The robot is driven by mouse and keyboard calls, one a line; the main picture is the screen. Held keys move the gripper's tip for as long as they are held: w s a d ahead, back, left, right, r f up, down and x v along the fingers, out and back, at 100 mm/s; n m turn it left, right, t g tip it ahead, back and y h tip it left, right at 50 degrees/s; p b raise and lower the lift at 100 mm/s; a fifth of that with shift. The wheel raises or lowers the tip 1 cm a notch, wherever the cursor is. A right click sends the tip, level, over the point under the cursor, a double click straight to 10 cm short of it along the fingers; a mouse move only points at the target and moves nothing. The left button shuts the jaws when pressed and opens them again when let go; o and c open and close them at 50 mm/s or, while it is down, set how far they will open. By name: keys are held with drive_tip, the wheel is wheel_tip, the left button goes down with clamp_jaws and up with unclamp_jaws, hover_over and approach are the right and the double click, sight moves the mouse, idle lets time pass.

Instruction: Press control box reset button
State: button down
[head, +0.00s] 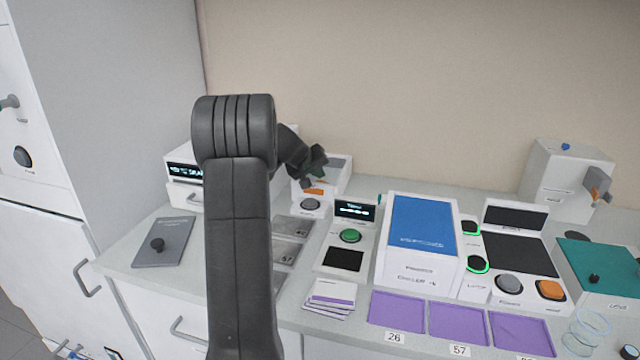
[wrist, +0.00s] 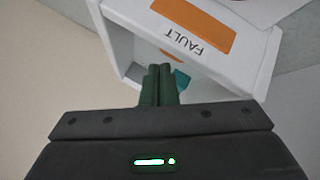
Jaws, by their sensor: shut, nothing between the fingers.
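A white control box (head: 335,180) stands at the back of the counter, partly hidden by my arm and gripper. It has an orange label, which reads FAULT in the wrist view, where the box's white frame (wrist: 235,60) fills the upper middle. A round grey button (head: 310,205) shows just in front of the box in the head view. My gripper (head: 318,165) is over the box. In the wrist view its dark green fingers (wrist: 158,72) are together, with nothing between them, and overlap the box's opening. A small teal part (wrist: 181,80) shows beside the fingertips; whether they touch it is unclear.
Left of my arm are a white display unit (head: 183,170) and a grey plate with a black knob (head: 160,240). To the right stand a green-button panel (head: 348,235), a blue-topped box (head: 420,235) and another white box (head: 560,185). Purple mats (head: 397,311) lie in front.

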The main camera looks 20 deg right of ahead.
drive_tip(key=shift+r+p, duration=1.55)
drive_tip(key=shift+r, duration=1)
drive_tip(key=shift+s+f, duration=0.1)
